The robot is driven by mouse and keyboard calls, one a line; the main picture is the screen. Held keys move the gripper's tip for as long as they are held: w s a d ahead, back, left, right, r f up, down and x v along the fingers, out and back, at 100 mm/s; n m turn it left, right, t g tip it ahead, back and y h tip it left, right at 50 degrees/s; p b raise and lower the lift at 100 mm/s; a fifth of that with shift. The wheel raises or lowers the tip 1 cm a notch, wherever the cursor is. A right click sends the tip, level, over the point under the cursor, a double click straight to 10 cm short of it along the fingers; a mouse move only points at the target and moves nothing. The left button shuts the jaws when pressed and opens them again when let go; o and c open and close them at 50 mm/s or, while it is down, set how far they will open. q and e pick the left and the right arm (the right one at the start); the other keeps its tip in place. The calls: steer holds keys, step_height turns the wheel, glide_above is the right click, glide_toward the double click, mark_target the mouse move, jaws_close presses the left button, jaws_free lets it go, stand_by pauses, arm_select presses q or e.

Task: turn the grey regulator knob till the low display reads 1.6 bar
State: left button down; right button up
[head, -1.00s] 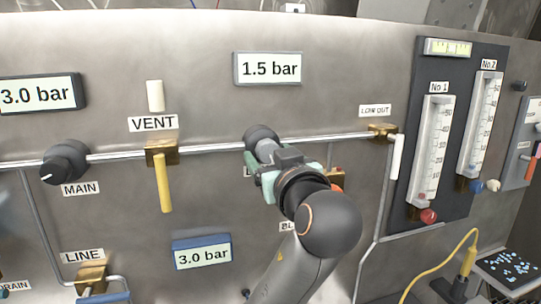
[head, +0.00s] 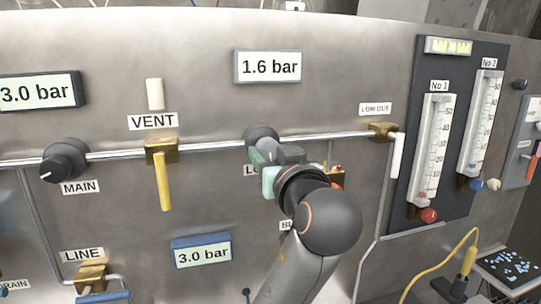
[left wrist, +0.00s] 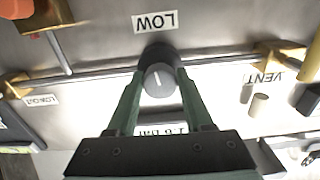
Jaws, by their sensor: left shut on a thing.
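The grey regulator knob (head: 262,139) sits on the steel pipe at the middle of the panel, partly hidden by my gripper in the head view. In the left wrist view the knob (left wrist: 159,78) shows a white pointer line on its face, beside a LOW label. My left gripper (head: 268,158) is shut on the knob, with one green finger on each side of it. The low display (head: 268,68) above the knob reads 1.6 bar. My right gripper is not in view.
The black MAIN knob (head: 64,160) and the yellow VENT lever (head: 164,180) are to the left. A LOW OUT valve (head: 383,131) and two flow meters are to the right. Other displays (head: 202,252) read 3.0 bar.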

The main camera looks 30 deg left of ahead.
arm_select(q)
steer(key=shift+m, duration=0.5)
steer(key=shift+c, duration=1.5)
jaws_free()
steer(key=shift+d, duration=0.1)
steer(key=b+v, duration=0.3)
steer(key=v, duration=0.9)
steer(key=shift+s, duration=0.2)
steer(key=shift+d, duration=0.1)
